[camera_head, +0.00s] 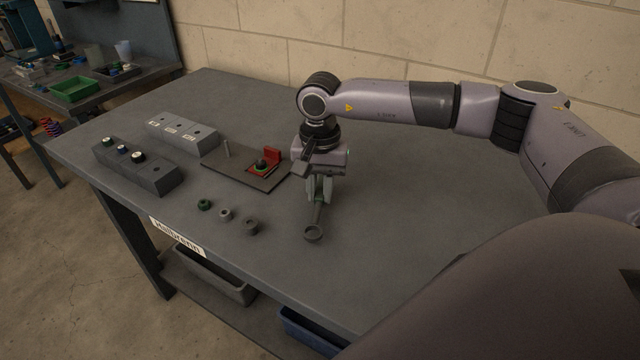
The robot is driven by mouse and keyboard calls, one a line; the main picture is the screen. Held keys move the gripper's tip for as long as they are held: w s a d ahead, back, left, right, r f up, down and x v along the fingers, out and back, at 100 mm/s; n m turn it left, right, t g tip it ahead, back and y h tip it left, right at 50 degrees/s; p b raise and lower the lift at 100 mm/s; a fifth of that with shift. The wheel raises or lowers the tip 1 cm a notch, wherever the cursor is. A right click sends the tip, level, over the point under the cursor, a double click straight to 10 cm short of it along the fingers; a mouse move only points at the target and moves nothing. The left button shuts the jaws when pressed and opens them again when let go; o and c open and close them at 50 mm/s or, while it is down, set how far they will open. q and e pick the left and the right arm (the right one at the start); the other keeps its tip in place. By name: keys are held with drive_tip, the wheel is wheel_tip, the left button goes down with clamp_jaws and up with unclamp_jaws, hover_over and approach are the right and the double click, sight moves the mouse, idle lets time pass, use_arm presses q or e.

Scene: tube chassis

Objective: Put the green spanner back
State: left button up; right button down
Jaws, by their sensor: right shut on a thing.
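My right gripper (319,192) points down over the middle of the table, shut on a spanner (314,231). The spanner's ring end sticks out below the fingers towards the table's front edge. It looks grey here, and I cannot make out a green marking on it. Its upper part is hidden by the gripper. I cannot tell whether its ring end touches the table. A light grey block (181,134) with white labels and small dark openings stands at the back left. No other spanner is clearly visible. My left gripper is out of view.
A dark block (136,165) with several knobs stands at the left. A dark board (228,171) with a peg and a red bracket (272,157) lies beside my gripper. The table's right side (430,190) is clear.

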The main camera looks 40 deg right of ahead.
sight(320, 194)
drive_tip(key=shift+f+b, duration=0.45)
drive_tip(key=shift+f, duration=0.3)
idle(0.3)
drive_tip(key=c, duration=0.9)
unclamp_jaws()
drive_tip(key=shift+c, duration=0.2)
drive_tip(key=shift+r+b, duration=0.3)
drive_tip(key=shift+r, duration=3.25)
